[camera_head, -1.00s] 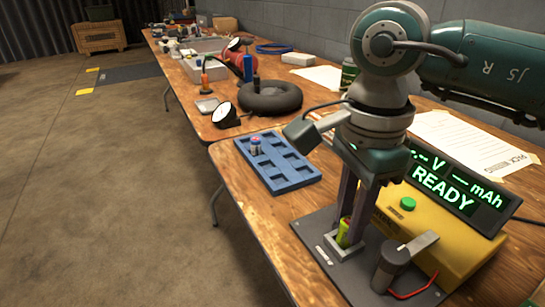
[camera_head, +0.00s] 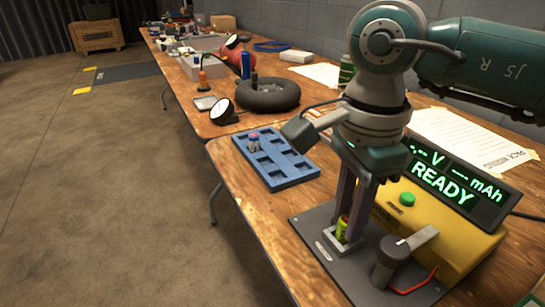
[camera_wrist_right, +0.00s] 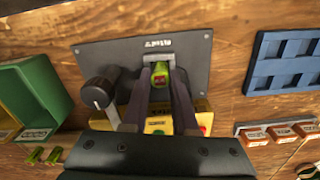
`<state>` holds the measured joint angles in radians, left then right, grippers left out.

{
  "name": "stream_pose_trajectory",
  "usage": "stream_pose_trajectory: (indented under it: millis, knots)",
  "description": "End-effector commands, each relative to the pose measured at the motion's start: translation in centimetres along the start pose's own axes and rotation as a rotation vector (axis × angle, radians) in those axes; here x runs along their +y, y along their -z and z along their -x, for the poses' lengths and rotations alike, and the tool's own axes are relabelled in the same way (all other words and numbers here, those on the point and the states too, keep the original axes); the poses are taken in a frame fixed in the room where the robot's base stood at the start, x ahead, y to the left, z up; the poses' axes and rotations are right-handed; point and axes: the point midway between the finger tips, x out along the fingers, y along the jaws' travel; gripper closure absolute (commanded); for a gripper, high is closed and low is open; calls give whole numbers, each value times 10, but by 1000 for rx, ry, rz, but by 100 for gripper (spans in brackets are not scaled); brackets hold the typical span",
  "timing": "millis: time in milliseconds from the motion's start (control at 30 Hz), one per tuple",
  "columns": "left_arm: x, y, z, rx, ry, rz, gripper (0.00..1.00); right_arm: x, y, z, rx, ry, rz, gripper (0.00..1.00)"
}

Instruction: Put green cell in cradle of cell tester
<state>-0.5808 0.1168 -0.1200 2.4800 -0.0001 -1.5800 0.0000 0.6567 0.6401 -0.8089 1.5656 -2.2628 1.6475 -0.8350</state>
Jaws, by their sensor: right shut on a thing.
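The green cell (camera_head: 342,228) stands upright in the square cradle (camera_head: 326,245) on the grey plate of the cell tester (camera_head: 430,228). My right gripper (camera_head: 351,216) points down and is shut on the cell from above, with its fingers on either side. In the right wrist view the cell (camera_wrist_right: 160,73) shows between the two fingertips, within the cradle's pale frame. The cell's lower end is hidden inside the cradle. The tester's display reads READY, and its green button (camera_head: 407,199) shows on the yellow body. My left gripper is not in view.
A blue tray (camera_head: 283,165) with a purple-topped cell (camera_head: 253,141) in one pocket lies left of the tester. In the right wrist view, a green bin (camera_wrist_right: 30,97) and loose green cells (camera_wrist_right: 45,155) lie at left.

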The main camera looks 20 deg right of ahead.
Motion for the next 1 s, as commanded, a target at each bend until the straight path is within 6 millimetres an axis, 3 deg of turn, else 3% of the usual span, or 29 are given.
stream_pose_trajectory:
  millis: [233, 267, 567, 1000]
  knots:
    - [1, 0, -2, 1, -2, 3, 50, 0, 0, -1, -1, 1, 0, 100]
    - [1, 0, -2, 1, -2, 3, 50, 0, 0, -2, -1, 1, 0, 72]
    - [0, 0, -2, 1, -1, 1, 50, 0, 0, -2, -1, 0, -1, 38]
    - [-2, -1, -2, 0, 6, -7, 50, 0, 0, -2, -1, 0, 0, 38]
